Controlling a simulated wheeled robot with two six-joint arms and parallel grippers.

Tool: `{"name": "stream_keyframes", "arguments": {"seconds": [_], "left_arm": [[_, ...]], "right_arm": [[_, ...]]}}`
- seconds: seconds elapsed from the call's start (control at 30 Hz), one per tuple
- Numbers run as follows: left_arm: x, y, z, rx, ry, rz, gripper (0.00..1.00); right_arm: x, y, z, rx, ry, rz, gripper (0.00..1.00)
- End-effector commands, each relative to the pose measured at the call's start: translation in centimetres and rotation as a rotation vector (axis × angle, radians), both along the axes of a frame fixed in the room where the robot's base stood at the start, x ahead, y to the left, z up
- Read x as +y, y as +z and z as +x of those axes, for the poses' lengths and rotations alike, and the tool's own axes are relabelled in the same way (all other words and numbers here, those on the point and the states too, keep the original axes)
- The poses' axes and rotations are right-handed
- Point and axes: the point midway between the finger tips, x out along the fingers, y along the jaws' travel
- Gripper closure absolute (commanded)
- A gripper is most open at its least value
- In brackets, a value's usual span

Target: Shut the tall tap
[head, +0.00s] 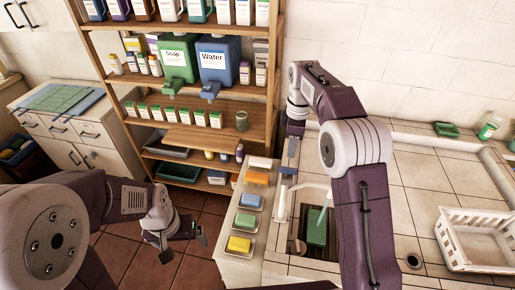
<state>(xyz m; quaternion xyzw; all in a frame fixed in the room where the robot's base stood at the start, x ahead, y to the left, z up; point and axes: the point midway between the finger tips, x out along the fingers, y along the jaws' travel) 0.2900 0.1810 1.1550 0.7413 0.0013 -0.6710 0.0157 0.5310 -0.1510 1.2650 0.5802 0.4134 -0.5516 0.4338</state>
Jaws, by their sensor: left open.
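A pale curved spout (311,186), which looks like the tap, arches over the sunken basin just left of my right forearm. A pale blue-green streak runs down from near its end to a green object (317,228) in the basin; I cannot tell whether it is water or a handle. The tap's handle cannot be made out. My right gripper (289,168) points down just behind the spout, at the counter's back left; its fingers are too small to read, and contact is unclear. My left gripper (186,235) is open and empty over the floor, left of the counter.
A wooden shelf (205,140) with bottles and dispensers stands behind. A white basket (478,238) sits on the tiled counter at right.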

Motion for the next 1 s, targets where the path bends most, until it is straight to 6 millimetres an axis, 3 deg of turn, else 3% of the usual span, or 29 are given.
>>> {"name": "stream_keyframes", "arguments": {"seconds": [0.03, 0.1, 0.37, 0.73, 1.0], "left_arm": [[0.0, 1.8, 0.0, 0.000, 0.000, 0.000, 0.02], [0.0, 2.3, 0.0, 0.000, 0.000, 0.000, 0.02], [0.0, 2.4, 0.0, 0.000, 0.000, 0.000, 0.02], [0.0, 4.4, 0.0, 0.000, 0.000, 0.000, 0.02], [0.0, 4.8, 0.0, 0.000, 0.000, 0.000, 0.02]], "right_arm": [[0.2, 0.6, 0.4, 0.015, 0.003, -0.001, 0.63], [0.3, -0.4, 0.2, 0.047, 0.006, -0.003, 0.63], [0.5, -1.1, 0.0, 0.057, 0.007, -0.004, 0.63], [0.4, -7.8, -0.1, 0.059, 0.006, -0.004, 0.63], [0.4, -9.9, 0.0, 0.054, 0.006, -0.003, 0.63]]}}
